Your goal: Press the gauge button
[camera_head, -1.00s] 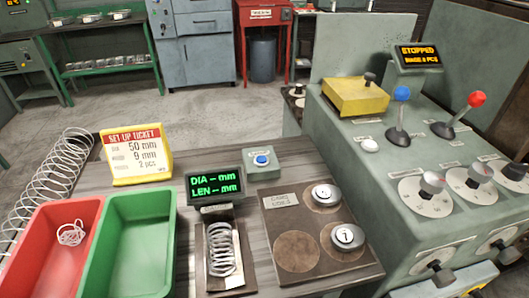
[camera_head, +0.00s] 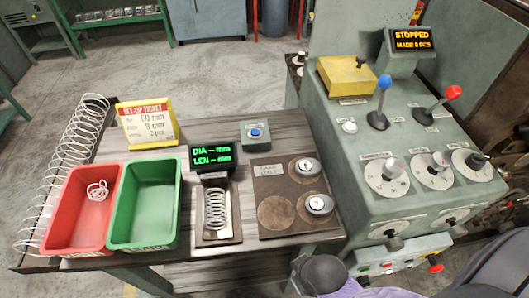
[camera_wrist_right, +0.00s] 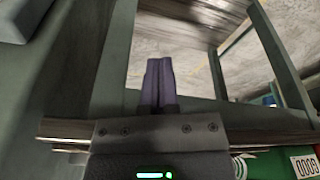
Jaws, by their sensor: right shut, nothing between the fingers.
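The gauge button is a blue round button (camera_head: 255,133) on a small grey-green box (camera_head: 256,144) near the back edge of the wooden table. The gauge display (camera_head: 212,157) beside it shows "DIA -- mm" and "LEN -- mm" in green. A coiled spring (camera_head: 216,209) lies in the cradle below the display. My right gripper (camera_wrist_right: 160,65) shows in the right wrist view, its dark fingers together and empty, apart from the button. The button is not visible in that view. My left gripper is not in view.
A red bin (camera_head: 82,246) with a tangled wire and an empty green bin (camera_head: 145,241) stand on the left. A yellow set-up ticket (camera_head: 148,145) stands behind them. A board with round weights (camera_head: 318,204) lies right. The coiler (camera_head: 410,212) with levers and dials reads "STOPPED".

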